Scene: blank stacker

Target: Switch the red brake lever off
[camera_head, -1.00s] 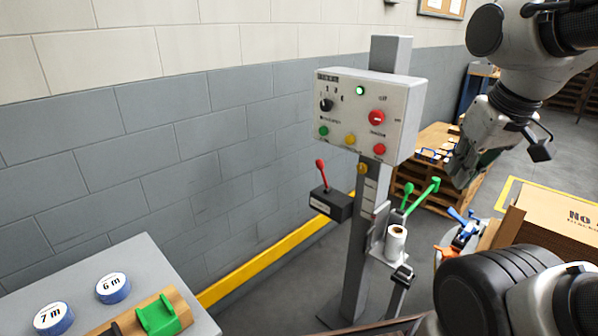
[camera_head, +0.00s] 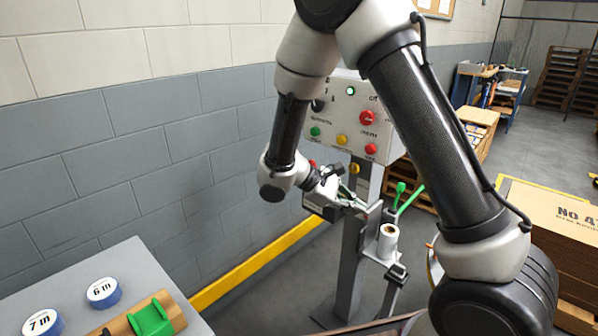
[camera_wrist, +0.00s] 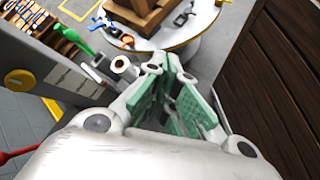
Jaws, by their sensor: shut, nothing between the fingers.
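The red brake lever's knob (camera_head: 313,163) shows just above my wrist in the head view, and its dark box (camera_head: 318,211) is partly hidden behind my gripper. In the wrist view, the red lever (camera_wrist: 18,153) reaches in from the lower left edge, beside my gripper's body and away from the fingers. My gripper (camera_head: 358,204) is shut and empty, to the right of the lever, in front of the grey post. Its green-padded fingers (camera_wrist: 172,70) show in the wrist view. Whether anything touches the lever cannot be told.
The control panel (camera_head: 358,118) with coloured buttons is above my gripper, partly covered by my arm. Green levers (camera_head: 400,192) and a white roll (camera_head: 388,240) are close on the right. A grey table (camera_head: 135,262) is at lower left, cartons (camera_head: 555,215) at right.

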